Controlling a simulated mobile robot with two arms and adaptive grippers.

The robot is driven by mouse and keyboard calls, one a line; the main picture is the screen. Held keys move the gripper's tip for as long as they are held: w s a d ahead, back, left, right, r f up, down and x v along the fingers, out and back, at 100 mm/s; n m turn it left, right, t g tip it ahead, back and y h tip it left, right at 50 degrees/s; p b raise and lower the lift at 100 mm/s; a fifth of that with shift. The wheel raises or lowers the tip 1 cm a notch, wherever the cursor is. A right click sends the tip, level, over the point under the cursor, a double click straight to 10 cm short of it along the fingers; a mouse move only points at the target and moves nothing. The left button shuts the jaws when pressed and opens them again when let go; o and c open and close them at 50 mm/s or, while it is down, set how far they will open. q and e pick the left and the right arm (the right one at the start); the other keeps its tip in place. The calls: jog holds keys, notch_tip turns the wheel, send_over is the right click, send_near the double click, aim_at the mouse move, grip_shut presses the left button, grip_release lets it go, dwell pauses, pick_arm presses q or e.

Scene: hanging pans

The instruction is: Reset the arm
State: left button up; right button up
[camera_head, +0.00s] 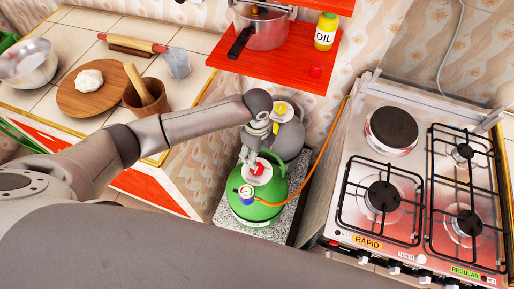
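My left arm comes in from the left and reaches over the gap between the counter and the stove. My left gripper (250,158) points down at the top of a green gas cylinder (255,204), beside its red part (261,173). The fingers are small and partly hidden here, so I cannot tell whether they are open, shut or touching the red part. My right gripper is not in view. A large grey link of mine fills the bottom of the view.
A gas stove (409,227) stands at right, with an orange hose (312,165) beside it. A red shelf (283,68) holds a pot (264,29) and an oil jar (326,31). The tiled counter at left holds a round wooden board (70,98) and a brown cup (137,104).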

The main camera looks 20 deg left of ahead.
pick_arm(q)
jog(key=shift+r, duration=0.55)
jog(key=shift+s, duration=0.1)
